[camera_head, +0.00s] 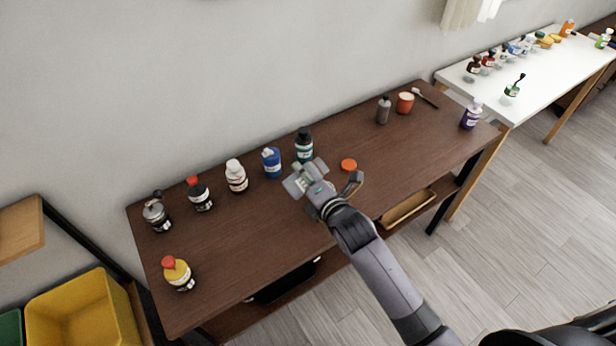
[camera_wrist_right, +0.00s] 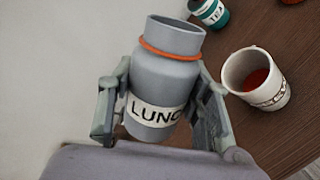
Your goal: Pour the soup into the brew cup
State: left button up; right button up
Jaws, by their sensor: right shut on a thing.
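My right gripper (camera_head: 318,188) is shut on a grey soup jar with an orange ring and a label reading "LUNC". The jar (camera_wrist_right: 168,75) stands between the fingers in the right wrist view, its open mouth toward the top, leaning slightly. Its inside is not clearly seen. The white brew cup (camera_wrist_right: 235,72) stands on the table to the right of the jar there, apart from it, with orange-red liquid inside. In the head view I cannot make out the cup; my gripper likely hides it. My left gripper is not in view.
On the brown table (camera_head: 400,160), a green tea jar (camera_head: 304,146) stands behind my gripper. An orange disc (camera_head: 348,165) lies nearby. A blue jar (camera_head: 271,162) and other bottles line the back edge. The front middle-left is clear.

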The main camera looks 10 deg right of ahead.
aim_at(312, 166)
jog(key=shift+d+r+m+y, duration=0.1)
jog(key=shift+r+m+y, duration=0.5)
jog(key=shift+r+m, duration=0.45)
jog(key=shift+d+r+m+g+p, duration=0.1)
jog(key=shift+r+m+g+p, duration=0.25)
jog(key=shift+m, duration=0.1)
jog(key=shift+w+d+r+m+y+p, duration=0.2)
jog(key=shift+m+y+p, duration=0.1)
jog(key=shift+m+y, duration=0.2)
jog(key=shift+d+r+m+g+y, duration=0.3)
jog(key=shift+m+y, duration=0.3)
jog(key=shift+m, duration=0.5)
jog(key=shift+w+r+m+b, duration=0.1)
jog(key=shift+r+m+b, duration=0.2)
